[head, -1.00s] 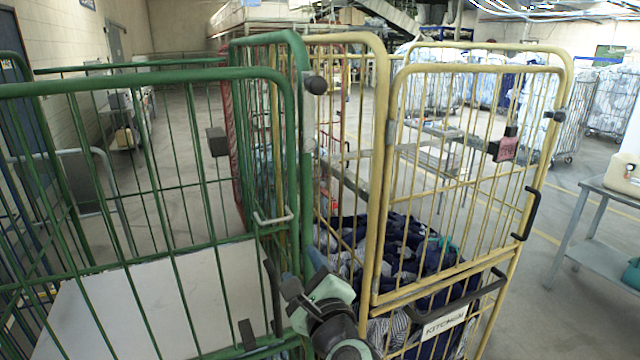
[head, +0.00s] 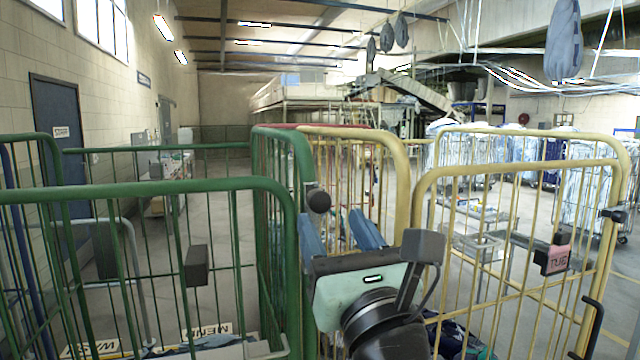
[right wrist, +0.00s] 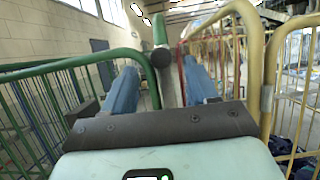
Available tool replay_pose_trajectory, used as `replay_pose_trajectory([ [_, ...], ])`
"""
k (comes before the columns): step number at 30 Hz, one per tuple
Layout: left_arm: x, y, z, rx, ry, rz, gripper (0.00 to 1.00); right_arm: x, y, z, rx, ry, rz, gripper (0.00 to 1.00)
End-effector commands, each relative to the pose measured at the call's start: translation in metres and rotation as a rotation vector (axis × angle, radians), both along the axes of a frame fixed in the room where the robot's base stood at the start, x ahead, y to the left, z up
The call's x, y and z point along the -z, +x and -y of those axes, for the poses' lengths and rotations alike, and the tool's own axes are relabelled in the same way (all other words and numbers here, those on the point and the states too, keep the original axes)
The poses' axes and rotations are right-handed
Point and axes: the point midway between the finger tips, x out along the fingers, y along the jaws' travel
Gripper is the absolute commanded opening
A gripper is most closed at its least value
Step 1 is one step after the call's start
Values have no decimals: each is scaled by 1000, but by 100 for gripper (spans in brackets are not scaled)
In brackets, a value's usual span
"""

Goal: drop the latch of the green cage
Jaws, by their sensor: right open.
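The green cage (head: 150,188) stands at the left. In the right wrist view the knob (right wrist: 160,57) shows beyond and between the open fingers (right wrist: 160,88). The lower part of the latch is hidden behind the gripper there. My left gripper is not in view.
A yellow cage (head: 520,165) with a pink tag (head: 558,259) stands close on the right of the green one. A red cage shows behind them. A dark block (head: 196,265) sits on the green cage's front. Open floor lies behind the green cage.

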Motion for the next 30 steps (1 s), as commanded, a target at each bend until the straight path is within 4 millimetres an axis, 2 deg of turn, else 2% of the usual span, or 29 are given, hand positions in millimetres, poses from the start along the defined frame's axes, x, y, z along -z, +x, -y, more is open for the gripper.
replay_pose_trajectory([
  [1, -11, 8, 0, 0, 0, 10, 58, -10, 12, -4, 2, -3, 3, 58],
  [9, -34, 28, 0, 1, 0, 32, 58, -25, 48, -16, 2, -3, 4, 58],
  [15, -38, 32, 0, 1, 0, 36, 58, -26, 58, -19, 0, -3, 1, 58],
  [22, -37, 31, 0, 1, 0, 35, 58, -25, 58, -19, 1, -2, 1, 58],
  [23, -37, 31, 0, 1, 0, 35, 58, -25, 58, -19, 1, -2, 1, 55],
  [24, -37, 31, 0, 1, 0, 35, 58, -25, 58, -19, 1, -2, 1, 42],
  [28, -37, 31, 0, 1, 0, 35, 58, -25, 58, -19, 1, -3, 1, 0],
  [30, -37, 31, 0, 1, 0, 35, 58, -25, 58, -19, 1, -3, 1, 0],
])
